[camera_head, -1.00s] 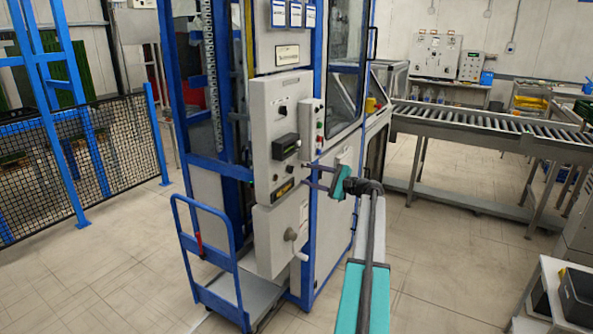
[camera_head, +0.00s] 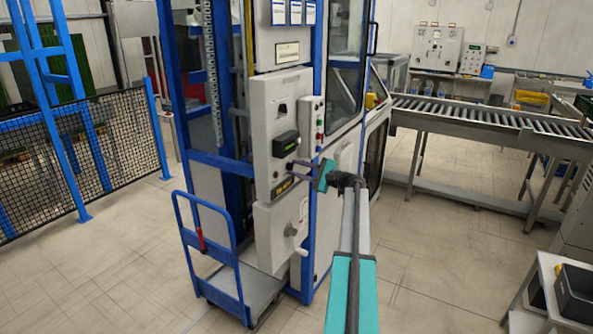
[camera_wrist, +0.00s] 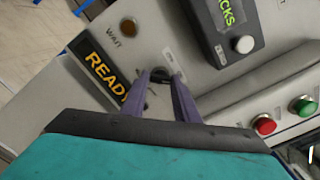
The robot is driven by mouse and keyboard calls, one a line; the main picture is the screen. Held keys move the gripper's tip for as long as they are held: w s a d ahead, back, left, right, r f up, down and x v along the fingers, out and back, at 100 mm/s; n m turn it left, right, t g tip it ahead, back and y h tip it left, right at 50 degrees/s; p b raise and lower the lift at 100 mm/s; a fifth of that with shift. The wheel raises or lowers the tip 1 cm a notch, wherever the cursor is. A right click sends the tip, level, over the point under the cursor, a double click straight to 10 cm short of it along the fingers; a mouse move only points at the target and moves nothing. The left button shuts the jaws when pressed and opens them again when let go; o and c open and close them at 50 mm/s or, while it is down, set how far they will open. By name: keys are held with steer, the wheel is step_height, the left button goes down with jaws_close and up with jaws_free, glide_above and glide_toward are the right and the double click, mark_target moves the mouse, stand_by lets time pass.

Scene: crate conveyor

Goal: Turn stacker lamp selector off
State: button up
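The grey control panel (camera_head: 270,112) is on the front of the blue-framed stacker. A small dark selector knob (camera_wrist: 159,75) shows between my fingertips in the wrist view; its pointing direction is partly hidden and its label is too small to read. My gripper (camera_head: 291,170) is open, its two purple fingers pointing at the panel. In the wrist view my gripper (camera_wrist: 161,76) has one fingertip on each side of the knob; I cannot tell if they touch it.
A display box (camera_head: 286,144) with a white button sits just above the knob. A READY sign (camera_wrist: 105,75) and an amber WAIT lamp (camera_wrist: 128,27) are beside it. Red (camera_wrist: 264,124) and green (camera_wrist: 304,105) buttons are on the right. A blue trolley (camera_head: 205,235) stands below.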

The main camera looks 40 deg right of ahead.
steer(key=c, duration=0.3)
steer(key=shift+w+a, duration=0.1)
steer(key=shift+a, duration=0.45)
steer(key=shift+c, duration=0.9)
steer(key=shift+d+f, duration=0.1)
steer(key=shift+d, duration=0.3)
